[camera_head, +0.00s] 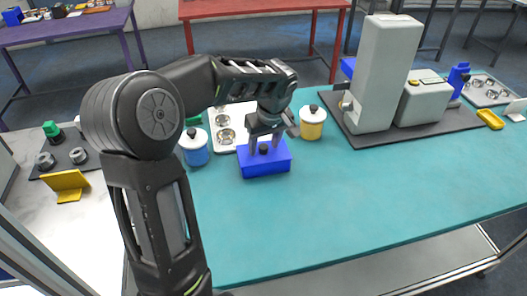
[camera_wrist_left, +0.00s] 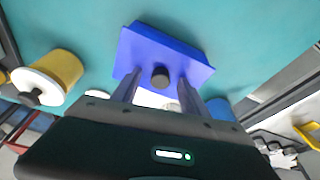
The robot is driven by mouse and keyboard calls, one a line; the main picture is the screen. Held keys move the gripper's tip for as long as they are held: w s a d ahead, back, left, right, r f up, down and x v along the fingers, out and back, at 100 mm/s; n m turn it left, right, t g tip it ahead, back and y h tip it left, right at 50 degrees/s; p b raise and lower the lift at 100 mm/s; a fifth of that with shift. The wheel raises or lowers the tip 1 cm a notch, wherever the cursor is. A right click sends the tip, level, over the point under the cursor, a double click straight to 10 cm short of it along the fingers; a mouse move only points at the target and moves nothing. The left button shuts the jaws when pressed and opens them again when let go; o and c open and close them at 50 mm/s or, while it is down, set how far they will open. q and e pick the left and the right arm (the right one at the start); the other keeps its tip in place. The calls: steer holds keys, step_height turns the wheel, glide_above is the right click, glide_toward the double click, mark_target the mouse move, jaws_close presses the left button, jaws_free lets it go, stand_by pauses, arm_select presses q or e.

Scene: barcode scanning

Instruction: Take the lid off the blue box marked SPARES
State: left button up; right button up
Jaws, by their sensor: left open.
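The blue box (camera_head: 264,166) stands on the teal table, its lid on, with a dark round knob (camera_head: 263,149) on top. No SPARES marking can be read. My left gripper (camera_head: 264,141) is over the box, fingers pointing down, open. In the left wrist view the knob (camera_wrist_left: 160,76) shows between the two fingers, with the blue lid (camera_wrist_left: 165,48) beyond it. I cannot tell whether the fingers touch the knob. My right gripper is not in view.
A blue canister (camera_head: 195,153) stands left of the box and a yellow one (camera_head: 312,128) right of it, both with white lids. A metal tray with round cups (camera_head: 226,121) lies behind. A grey machine (camera_head: 383,80) stands back right. The table's front is clear.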

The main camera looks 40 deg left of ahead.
mark_target(264, 147)
arm_select(q)
jaws_close()
stand_by(0.5)
steer(key=shift+r, duration=0.1)
step_height(264, 147, up, 10)
steer(key=b, duration=0.1)
stand_by(0.5)
stand_by(0.5)
